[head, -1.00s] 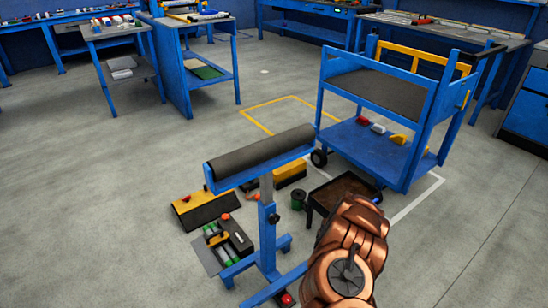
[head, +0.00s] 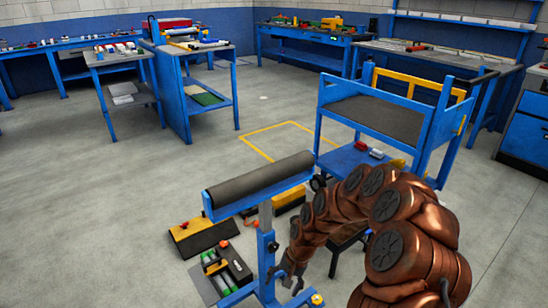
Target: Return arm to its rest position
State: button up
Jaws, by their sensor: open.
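My copper-coloured arm fills the lower right of the head view, bent with its wrist pointing down. My gripper (head: 286,284) hangs at the arm's far end, close beside the blue post of the roller stand (head: 262,183). It is small in the picture, open, and no held object shows. I cannot tell whether it touches the post. The roller stand carries a dark grey horizontal roller. My arm hides part of the floor and a dark low box behind it.
A blue cart (head: 374,120) with a grey top stands behind my arm. Left of the stand lie a yellow-black box (head: 203,235) and a toolbox (head: 222,270). Workbenches (head: 205,95) line the back. The floor at left is open.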

jog(key=s+d+r+n, duration=0.2)
jog(key=s+r, duration=0.3)
jog(key=r, duration=0.3)
jog(key=s+d+r+n, duration=0.1)
jog(key=s+d+r, duration=0.1)
jog(key=s+r, duration=0.55)
jog(key=s+d+r+h, duration=0.1)
jog(key=s+d+r, duration=0.25)
jog(key=s, duration=0.25)
jog(key=s+d+r+g+h, duration=0.1)
jog(key=s+d+r, duration=0.25)
jog(key=s, duration=0.25)
jog(key=s+d+r+h, duration=0.2)
jog(key=s+d, duration=0.3)
jog(key=s, duration=0.2)
notch_tip(320, 180, up, 23)
jog(key=s+p, duration=0.1)
jog(key=p, duration=2)
jog(key=shift+s+a+r+p, duration=0.15)
jog(key=shift+a+r+p, duration=0.05)
jog(key=shift+p, duration=0.15)
jog(key=shift+c, duration=0.4)
